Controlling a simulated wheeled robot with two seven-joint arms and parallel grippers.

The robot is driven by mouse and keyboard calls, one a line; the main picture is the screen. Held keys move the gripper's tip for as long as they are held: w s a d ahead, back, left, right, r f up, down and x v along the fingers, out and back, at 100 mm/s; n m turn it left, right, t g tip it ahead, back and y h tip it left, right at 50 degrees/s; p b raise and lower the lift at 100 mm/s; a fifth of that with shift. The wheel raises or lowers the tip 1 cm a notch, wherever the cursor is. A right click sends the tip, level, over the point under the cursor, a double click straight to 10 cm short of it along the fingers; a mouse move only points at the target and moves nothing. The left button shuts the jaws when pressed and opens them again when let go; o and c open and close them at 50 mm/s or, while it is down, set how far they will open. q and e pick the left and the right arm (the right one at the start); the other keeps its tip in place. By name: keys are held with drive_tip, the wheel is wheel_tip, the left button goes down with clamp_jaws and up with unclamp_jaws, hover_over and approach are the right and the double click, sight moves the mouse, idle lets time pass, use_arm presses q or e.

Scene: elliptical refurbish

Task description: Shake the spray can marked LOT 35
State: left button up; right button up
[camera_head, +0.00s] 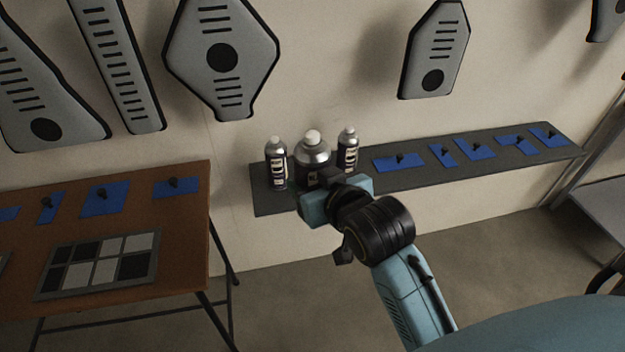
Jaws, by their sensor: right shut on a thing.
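Three spray cans with white caps show at the left end of the dark wall shelf. The middle can (313,153) looks larger than the left can (276,164) and the right can (347,152). My right gripper (322,181) is shut on the middle can, low on its body, and hides its lower part. I cannot tell whether this can is off the shelf. It looks about upright. The label markings are too small to read, so I cannot tell which can is LOT 35. My left gripper is not in view.
The shelf (400,177) carries several blue pads with small dark pieces to the right. A brown table (190,240) at left holds more blue pads and a checkered panel (98,264). Grey panels (222,85) hang on the wall above. Floor between is clear.

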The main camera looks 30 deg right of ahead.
sight(317, 151)
wheel_tip(317, 151, up, 7)
drive_tip(key=shift+w+r, duration=0.15)
drive_tip(key=shift+r, duration=0.05)
wheel_tip(317, 151, down, 7)
drive_tip(key=shift+f, duration=0.15)
drive_tip(key=shift+s+d+f, duration=0.1)
drive_tip(key=shift+s, duration=0.1)
drive_tip(key=shift+w, duration=0.2)
drive_tip(key=shift+s, duration=0.1)
